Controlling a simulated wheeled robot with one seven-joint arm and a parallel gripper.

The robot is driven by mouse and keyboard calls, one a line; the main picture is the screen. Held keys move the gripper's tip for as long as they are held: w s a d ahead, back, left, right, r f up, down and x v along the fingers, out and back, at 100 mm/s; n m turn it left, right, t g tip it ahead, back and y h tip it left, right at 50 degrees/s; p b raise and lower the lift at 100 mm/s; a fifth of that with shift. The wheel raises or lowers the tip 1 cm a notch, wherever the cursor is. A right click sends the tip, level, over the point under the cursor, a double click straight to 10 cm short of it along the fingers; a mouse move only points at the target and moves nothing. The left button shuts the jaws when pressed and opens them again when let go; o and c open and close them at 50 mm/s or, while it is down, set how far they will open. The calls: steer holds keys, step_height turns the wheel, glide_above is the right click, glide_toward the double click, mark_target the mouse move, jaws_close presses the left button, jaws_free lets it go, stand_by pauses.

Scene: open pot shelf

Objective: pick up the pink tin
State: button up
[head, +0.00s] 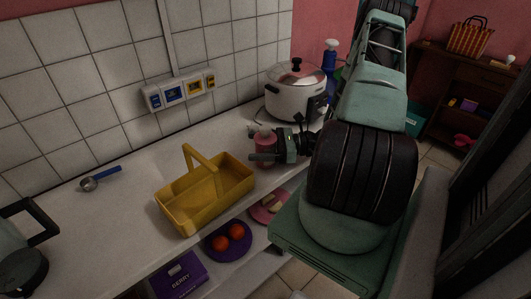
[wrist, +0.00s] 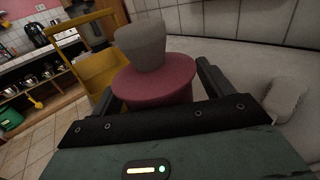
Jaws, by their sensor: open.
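The pink tin (head: 265,146) stands on the white counter, between the yellow basket and the rice cooker. In the wrist view the pink tin (wrist: 155,85) shows a pink body with a grey knob-like top (wrist: 140,45). My gripper (head: 256,146) is at the tin, with one finger on each side of it. In the wrist view my gripper (wrist: 156,78) has its fingers apart with the tin between them. I cannot tell whether either finger touches it. The lower part of the tin is hidden by the gripper.
A yellow basket (head: 180,206) with a raised handle stands close left of the tin. A white rice cooker (head: 290,98) stands behind it. A blue-handled scoop (head: 100,179) lies farther left. A shelf below holds a purple plate (head: 229,254) and a purple box (head: 178,278).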

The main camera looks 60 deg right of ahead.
steer(key=c, duration=1.2)
